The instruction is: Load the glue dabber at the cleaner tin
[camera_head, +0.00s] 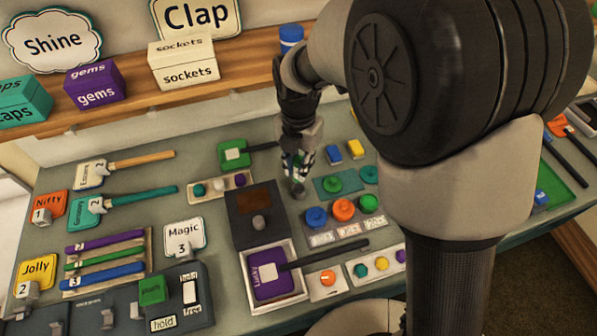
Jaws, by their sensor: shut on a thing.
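My gripper (299,158) points down over the table, right of the small white tray. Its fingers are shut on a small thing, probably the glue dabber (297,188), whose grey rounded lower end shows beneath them. The fingers hide most of it. I cannot tell whether its end touches the table. To the right and nearer stand a blue round tin (316,217), an orange one (343,209) and a green one (369,202), with white cards in front. The print is too small to read, so I cannot tell which is the cleaner tin.
A dark box (242,212) with a grey knob stands left of the tins. A purple "Lucky" sign (268,287) lies in a white tray. A teal plate (320,187) with green round pieces lies behind the tins. Handled signs and colored bars fill the left.

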